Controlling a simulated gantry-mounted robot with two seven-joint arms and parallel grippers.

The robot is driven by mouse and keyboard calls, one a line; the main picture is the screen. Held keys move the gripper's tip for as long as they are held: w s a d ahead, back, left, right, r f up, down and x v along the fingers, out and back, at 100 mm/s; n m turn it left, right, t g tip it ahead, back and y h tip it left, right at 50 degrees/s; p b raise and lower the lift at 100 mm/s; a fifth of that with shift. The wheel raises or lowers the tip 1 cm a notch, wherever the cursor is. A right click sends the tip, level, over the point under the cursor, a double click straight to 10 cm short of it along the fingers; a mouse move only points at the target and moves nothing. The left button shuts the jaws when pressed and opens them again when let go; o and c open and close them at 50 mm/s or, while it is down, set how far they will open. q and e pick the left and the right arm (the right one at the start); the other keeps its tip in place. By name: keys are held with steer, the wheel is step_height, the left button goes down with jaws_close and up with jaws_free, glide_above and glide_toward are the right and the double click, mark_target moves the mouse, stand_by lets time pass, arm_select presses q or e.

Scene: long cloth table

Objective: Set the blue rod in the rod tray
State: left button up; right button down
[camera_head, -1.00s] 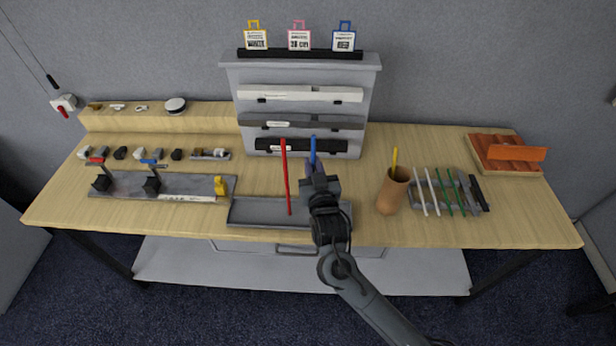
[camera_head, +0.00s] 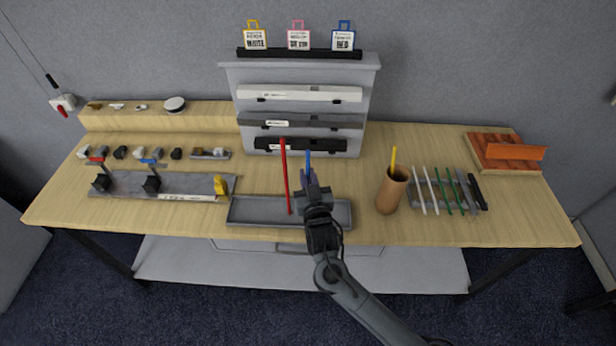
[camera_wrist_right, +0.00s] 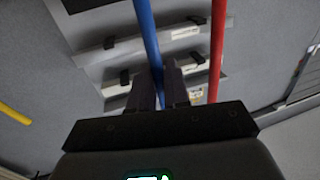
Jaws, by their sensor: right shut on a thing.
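My right gripper (camera_head: 312,184) is shut on the blue rod (camera_head: 308,163), which points upward above the right part of the grey rod tray (camera_head: 250,213). In the right wrist view the blue rod (camera_wrist_right: 147,35) runs down between the fingers of the right gripper (camera_wrist_right: 166,78). Its lower end is hidden by the gripper and arm, so I cannot tell whether it touches the tray. The red rod (camera_head: 285,172) stands nearly upright in the tray, just left of my gripper, and also shows in the wrist view (camera_wrist_right: 217,45). My left gripper is not in view.
A brown cup (camera_head: 391,192) with a yellow rod (camera_head: 393,158) stands right of the tray. Beyond it is a rack (camera_head: 426,208) with several thin rods. A grey shelf stand (camera_head: 300,75) rises behind. A grey strip with clamps (camera_head: 190,187) lies to the left.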

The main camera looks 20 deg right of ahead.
steer(key=c, duration=1.1)
jaws_free()
steer(key=shift+f, duration=0.1)
